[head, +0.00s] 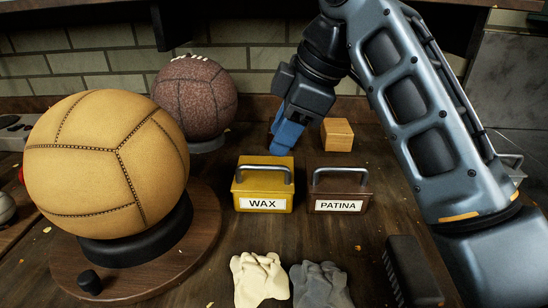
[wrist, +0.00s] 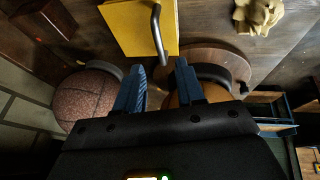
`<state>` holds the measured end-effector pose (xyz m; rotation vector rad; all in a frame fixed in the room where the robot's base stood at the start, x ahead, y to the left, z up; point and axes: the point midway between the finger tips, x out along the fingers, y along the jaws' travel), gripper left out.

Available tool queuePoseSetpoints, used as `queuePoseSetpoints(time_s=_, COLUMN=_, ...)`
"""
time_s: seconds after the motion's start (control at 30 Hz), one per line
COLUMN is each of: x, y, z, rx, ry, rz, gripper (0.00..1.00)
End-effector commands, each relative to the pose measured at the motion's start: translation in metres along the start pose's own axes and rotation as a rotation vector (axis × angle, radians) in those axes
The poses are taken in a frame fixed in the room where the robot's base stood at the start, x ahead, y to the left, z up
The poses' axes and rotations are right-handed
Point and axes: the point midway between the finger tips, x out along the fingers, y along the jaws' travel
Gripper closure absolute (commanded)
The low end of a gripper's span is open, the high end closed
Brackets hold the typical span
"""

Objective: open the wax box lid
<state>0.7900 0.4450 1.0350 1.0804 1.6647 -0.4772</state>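The wax box (head: 262,200) is yellow with a white WAX label and stands on the bench in the head view. Its lid (head: 249,172) looks shut, with a grey bar handle (head: 264,169) on top. My gripper (head: 281,148) has blue fingers and hangs just behind and above the lid. In the wrist view, the yellow box (wrist: 132,27) and its handle (wrist: 157,35) lie ahead of my gripper (wrist: 160,66). The fingers are apart with nothing held. The handle's near end shows at the gap between the tips; I cannot tell whether it is between them.
The brown patina box (head: 339,190) stands close to the right, with a wooden block (head: 337,134) behind. A large tan ball (head: 108,160) on a round base is at left, a dark brown ball (head: 195,97) behind. Gloves (head: 259,279) lie in front.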

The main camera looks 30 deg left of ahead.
Motion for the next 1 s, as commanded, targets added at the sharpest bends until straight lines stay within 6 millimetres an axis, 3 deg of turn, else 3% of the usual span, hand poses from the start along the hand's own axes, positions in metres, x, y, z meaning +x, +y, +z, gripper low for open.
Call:
queuePoseSetpoints(time_s=0.2, x=0.036, y=-0.001, z=0.0, rx=0.002, ry=0.001, rz=-0.001, gripper=0.62)
queuePoseSetpoints(time_s=0.4, x=0.058, y=-0.001, z=0.0, rx=0.003, ry=0.002, rz=-0.001, gripper=0.62)
queuePoseSetpoints(time_s=0.77, x=0.063, y=0.0, z=0.0, rx=0.003, ry=0.001, rz=0.002, gripper=0.62)
queuePoseSetpoints(time_s=1.0, x=0.063, y=0.0, z=0.0, rx=0.003, ry=0.001, rz=0.002, gripper=0.84)
